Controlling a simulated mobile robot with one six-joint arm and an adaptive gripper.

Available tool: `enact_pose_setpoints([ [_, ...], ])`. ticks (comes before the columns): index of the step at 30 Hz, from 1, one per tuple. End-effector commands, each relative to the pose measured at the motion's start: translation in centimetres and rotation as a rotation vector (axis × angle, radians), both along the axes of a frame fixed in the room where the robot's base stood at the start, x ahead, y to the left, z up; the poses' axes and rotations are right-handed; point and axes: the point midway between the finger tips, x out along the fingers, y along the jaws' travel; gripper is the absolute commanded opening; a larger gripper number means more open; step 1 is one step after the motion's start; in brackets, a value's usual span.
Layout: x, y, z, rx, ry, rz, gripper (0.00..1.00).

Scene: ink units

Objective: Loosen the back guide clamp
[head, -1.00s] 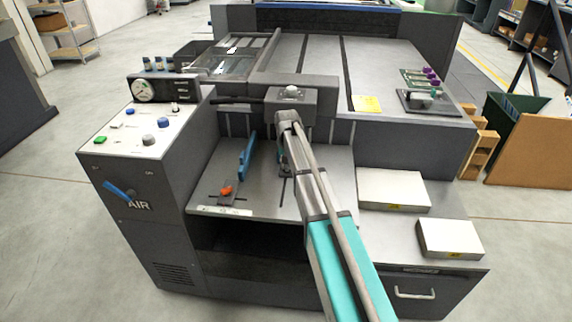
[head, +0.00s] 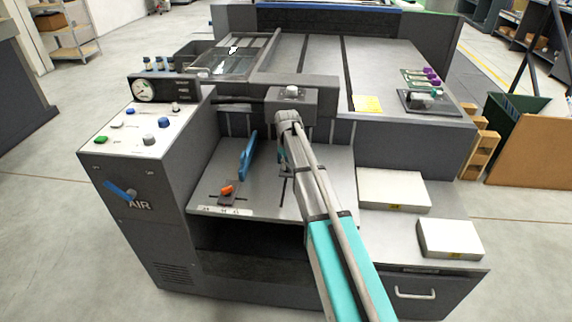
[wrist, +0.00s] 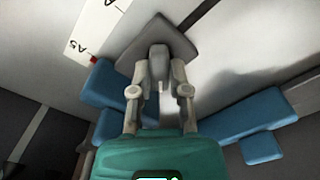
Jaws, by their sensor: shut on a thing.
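In the wrist view my gripper (wrist: 159,82) is shut on a grey upright part of the back guide clamp (wrist: 160,55), which stands on a dark grey plate. Blue guide pieces (wrist: 250,116) show on both sides of my gripper. In the head view my arm hides most of this clamp and my gripper. The other clamp, with an orange lever (head: 226,190), sits on the grey bed to the left, beside an upright blue guide (head: 248,157).
A control panel (head: 135,130) with knobs and a gauge stands to the left of the bed. Two white paper stacks (head: 393,188) lie on the shelf to the right. A white scale strip marked A5 (wrist: 92,35) lies near the clamp.

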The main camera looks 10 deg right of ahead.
Motion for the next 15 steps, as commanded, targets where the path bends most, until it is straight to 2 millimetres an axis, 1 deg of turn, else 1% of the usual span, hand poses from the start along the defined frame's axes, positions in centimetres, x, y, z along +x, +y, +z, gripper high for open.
enact_pose_setpoints([
  [1, 0.23, 0.05, 0.0, 0.001, -0.005, 0.005, 0.0],
  [11, 0.23, 0.01, 0.0, 0.001, -0.005, 0.007, 0.0],
  [12, 0.24, 0.0, 0.0, 0.001, -0.005, 0.007, 0.26],
  [14, 0.23, -0.01, 0.0, 0.001, -0.005, 0.007, 0.37],
  [15, 0.2, -0.02, 0.0, 0.0, -0.004, 0.006, 0.45],
])
